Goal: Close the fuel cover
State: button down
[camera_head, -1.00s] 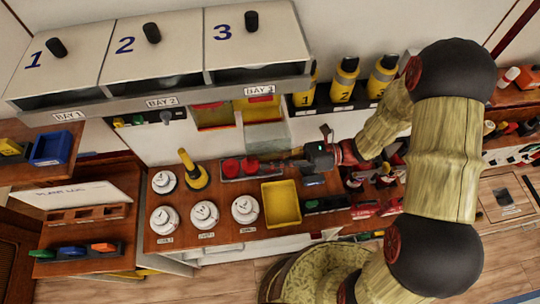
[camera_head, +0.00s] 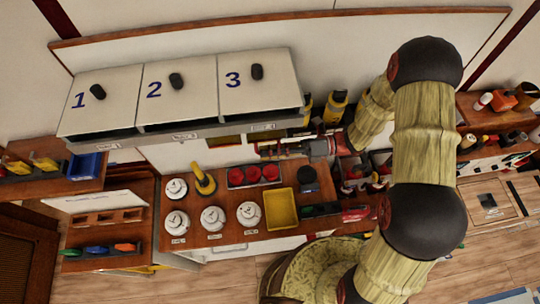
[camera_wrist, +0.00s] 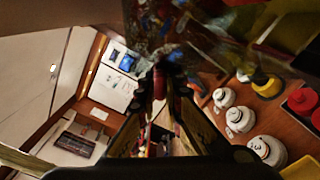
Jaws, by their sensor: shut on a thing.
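My gripper (camera_head: 262,150) is just under the front edge of the cabinet row, below door 3. In the wrist view its dark fingers (camera_wrist: 160,82) are closed on a small reddish part. A clear, see-through cover (camera_wrist: 190,30), which I take as the fuel cover, fills the top middle of the wrist view, right at the fingertips. The reddish part seems to belong to it, but the join is blurred. In the head view the cover cannot be made out, and the cabinet edge and gripper hide most of the recess behind.
The numbered cabinets (camera_head: 180,92) overhang my gripper. On the bench below are red round buttons (camera_head: 253,176), a yellow tray (camera_head: 278,209), several white dials (camera_head: 212,219) and a yellow-handled lever (camera_head: 203,180). Yellow bottles (camera_head: 335,106) stand right of the cabinets.

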aim_at(265, 138)
jog(key=shift+w+a+r+p, duration=0.2)
jog(key=shift+w+r+p, duration=0.3)
jog(key=shift+w+r, duration=0.35)
jog(key=shift+w, duration=0.15)
jog(key=c, duration=1.9)
grip_release()
jog(key=shift+f, duration=0.1)
